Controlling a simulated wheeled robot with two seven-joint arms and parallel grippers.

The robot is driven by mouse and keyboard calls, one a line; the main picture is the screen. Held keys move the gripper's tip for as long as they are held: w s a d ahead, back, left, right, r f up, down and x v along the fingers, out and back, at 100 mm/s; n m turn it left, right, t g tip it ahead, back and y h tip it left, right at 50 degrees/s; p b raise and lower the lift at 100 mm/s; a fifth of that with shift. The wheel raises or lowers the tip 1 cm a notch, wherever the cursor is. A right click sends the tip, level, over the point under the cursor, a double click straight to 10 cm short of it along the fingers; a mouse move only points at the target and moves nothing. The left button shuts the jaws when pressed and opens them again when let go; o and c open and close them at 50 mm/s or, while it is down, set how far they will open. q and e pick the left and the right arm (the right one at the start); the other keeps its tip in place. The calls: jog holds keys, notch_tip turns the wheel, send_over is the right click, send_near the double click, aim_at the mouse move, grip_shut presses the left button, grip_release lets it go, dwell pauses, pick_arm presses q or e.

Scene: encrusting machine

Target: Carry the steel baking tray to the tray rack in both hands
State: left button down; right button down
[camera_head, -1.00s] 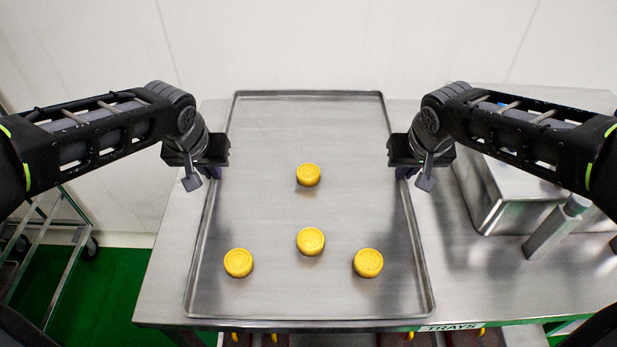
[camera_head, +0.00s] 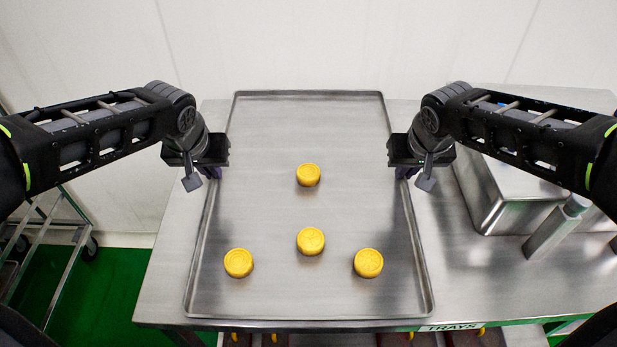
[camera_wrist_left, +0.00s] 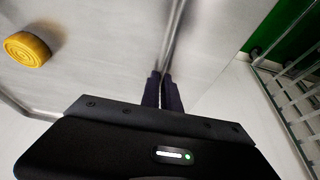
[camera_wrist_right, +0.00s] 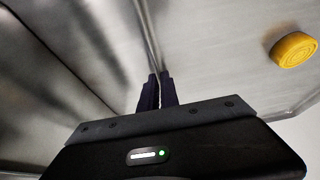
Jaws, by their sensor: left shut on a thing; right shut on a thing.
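The steel baking tray (camera_head: 260,210) lies on the steel table, with several round yellow cakes on it, one of them near its middle (camera_head: 308,175). My left gripper (camera_head: 215,172) is shut on the tray's left rim; the left wrist view shows its fingers (camera_wrist_left: 162,92) closed over that rim. My right gripper (camera_head: 402,172) is shut on the right rim; its fingers (camera_wrist_right: 155,92) close over it in the right wrist view. The tray rack (camera_head: 62,245) is probably the metal frame on wheels at the left, only partly in view; it also shows in the left wrist view (camera_wrist_left: 290,100).
The steel table (camera_head: 175,270) has a "TRAYS" label (camera_head: 450,327) on its front edge. A steel box-shaped machine part (camera_head: 500,190) stands right of the tray. A white wall is close behind. Green floor (camera_head: 110,280) shows between the rack and table.

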pick_arm(q)
jog(key=shift+r, duration=0.15)
pick_arm(e)
jog(key=shift+r, duration=0.15)
